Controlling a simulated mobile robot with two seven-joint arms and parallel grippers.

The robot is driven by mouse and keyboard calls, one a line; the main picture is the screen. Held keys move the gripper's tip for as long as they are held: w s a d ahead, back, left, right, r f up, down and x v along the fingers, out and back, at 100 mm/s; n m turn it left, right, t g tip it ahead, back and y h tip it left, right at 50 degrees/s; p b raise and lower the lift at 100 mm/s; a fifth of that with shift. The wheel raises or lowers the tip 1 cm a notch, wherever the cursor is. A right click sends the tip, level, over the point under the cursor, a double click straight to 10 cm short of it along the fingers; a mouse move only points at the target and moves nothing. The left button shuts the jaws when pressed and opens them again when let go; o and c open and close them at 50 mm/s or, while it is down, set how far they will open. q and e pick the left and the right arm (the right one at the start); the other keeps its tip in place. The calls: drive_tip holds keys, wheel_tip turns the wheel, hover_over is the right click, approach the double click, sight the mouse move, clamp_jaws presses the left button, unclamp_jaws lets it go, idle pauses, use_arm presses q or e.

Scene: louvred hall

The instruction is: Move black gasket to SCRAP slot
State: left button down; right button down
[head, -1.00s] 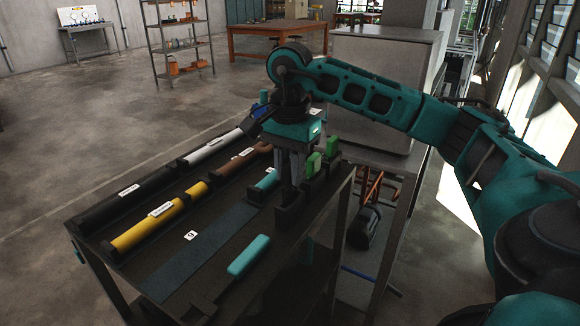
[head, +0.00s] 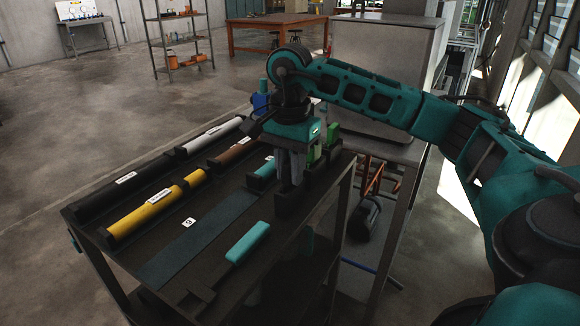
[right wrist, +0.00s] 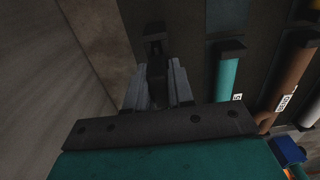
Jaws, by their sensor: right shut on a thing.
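My right gripper (head: 289,178) points down at the right part of the dark bench top, at a black upright holder (head: 286,204). Its fingers are shut on a black piece, which I take to be the black gasket (right wrist: 156,72); it shows between the grey fingers in the right wrist view. The gasket is mostly hidden in the head view. A dark block with a recess (right wrist: 153,34) lies just beyond the fingertips in the right wrist view. I cannot read any label as SCRAP. My left gripper is not in view.
Beside the gripper stand green pieces (head: 333,134) in dark holders and a short teal bar (head: 263,171). Yellow (head: 147,213), brown (head: 233,154) and white (head: 212,135) bars lie to the left. A grey cabinet (head: 384,60) stands behind.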

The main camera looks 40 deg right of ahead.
drive_tip(key=c, duration=0.9)
unclamp_jaws()
drive_tip(key=shift+r, duration=0.1)
wheel_tip(320, 180, up, 7)
drive_tip(key=p, duration=0.6)
wheel_tip(320, 180, up, 13)
drive_tip(key=p, duration=0.4)
